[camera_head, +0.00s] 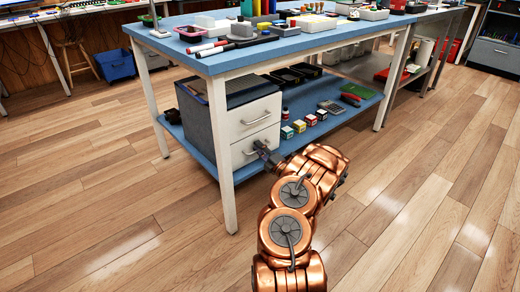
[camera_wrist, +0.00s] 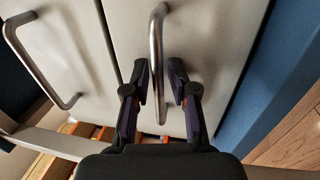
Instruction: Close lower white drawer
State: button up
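The lower white drawer (camera_head: 247,150) is in the white-fronted cabinet under the blue table in the head view. Its front also fills the upper middle of the wrist view (camera_wrist: 210,45). Its metal handle (camera_wrist: 157,45) stands between the two dark fingers of my gripper (camera_wrist: 161,80), with small gaps beside it. My gripper also shows at the lower drawer front in the head view (camera_head: 262,150), where it hides part of the handle. The upper drawer (camera_head: 254,117) looks shut. I cannot tell how far the lower drawer stands out.
The blue table (camera_head: 225,62) has a white leg (camera_head: 221,150) left of the drawers. Small colored boxes (camera_head: 299,126) and a calculator (camera_head: 331,107) lie on the lower shelf right of the cabinet. The wooden floor (camera_head: 100,200) in front is clear.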

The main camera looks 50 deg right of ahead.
jog(key=shift+o, duration=0.2)
jog(key=v, duration=1.2)
dwell(0.4)
